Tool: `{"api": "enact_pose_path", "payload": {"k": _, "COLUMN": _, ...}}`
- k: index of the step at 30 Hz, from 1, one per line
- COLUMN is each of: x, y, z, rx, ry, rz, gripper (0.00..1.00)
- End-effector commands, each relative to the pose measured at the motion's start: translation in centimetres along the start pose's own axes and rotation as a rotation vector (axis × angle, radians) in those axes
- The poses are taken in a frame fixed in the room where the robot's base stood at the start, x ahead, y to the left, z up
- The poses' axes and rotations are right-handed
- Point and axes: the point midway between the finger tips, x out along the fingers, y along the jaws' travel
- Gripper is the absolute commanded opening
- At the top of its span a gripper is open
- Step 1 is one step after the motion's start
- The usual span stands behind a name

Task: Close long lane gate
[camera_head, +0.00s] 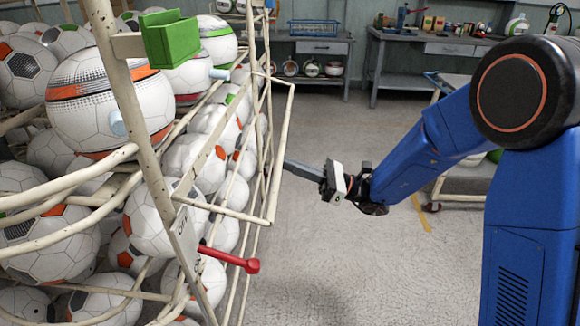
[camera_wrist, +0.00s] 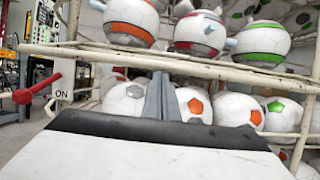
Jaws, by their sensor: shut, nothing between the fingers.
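The long lane gate seems to be the cream tube frame (camera_head: 282,150) on the right side of the ball rack, standing out from the rack toward my arm. A cream rail (camera_wrist: 210,68) crosses the wrist view in front of the balls; I cannot tell whether it is part of the gate. My gripper (camera_head: 288,164) is shut and empty, its dark fingers pointing at the rack. Their tips reach the frame's right upright in the head view; contact is unclear. In the wrist view the closed fingers (camera_wrist: 161,92) point at the balls below the rail.
A green box (camera_head: 170,38) sits on the post. White balls (camera_head: 110,95) fill the rack. The floor (camera_head: 350,270) is clear.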

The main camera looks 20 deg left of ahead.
Motion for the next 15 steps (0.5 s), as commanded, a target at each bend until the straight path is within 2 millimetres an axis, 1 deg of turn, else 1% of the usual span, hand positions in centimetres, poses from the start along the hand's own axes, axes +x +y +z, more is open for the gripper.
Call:
{"api": "enact_pose_path", "payload": {"k": 5, "x": 0.0, "y": 0.0, "z": 1.2, "rx": -0.007, "ry": 0.082, "rz": -0.001, "gripper": 0.0}}
{"api": "enact_pose_path", "payload": {"k": 11, "x": 0.1, "y": 0.0, "z": 2.7, "rx": -0.009, "ry": 0.22, "rz": 0.0, "gripper": 0.0}}
{"api": "enact_pose_path", "payload": {"k": 15, "x": 0.2, "y": 0.0, "z": 3.6, "rx": -0.003, "ry": 0.225, "rz": -0.001, "gripper": 0.0}}
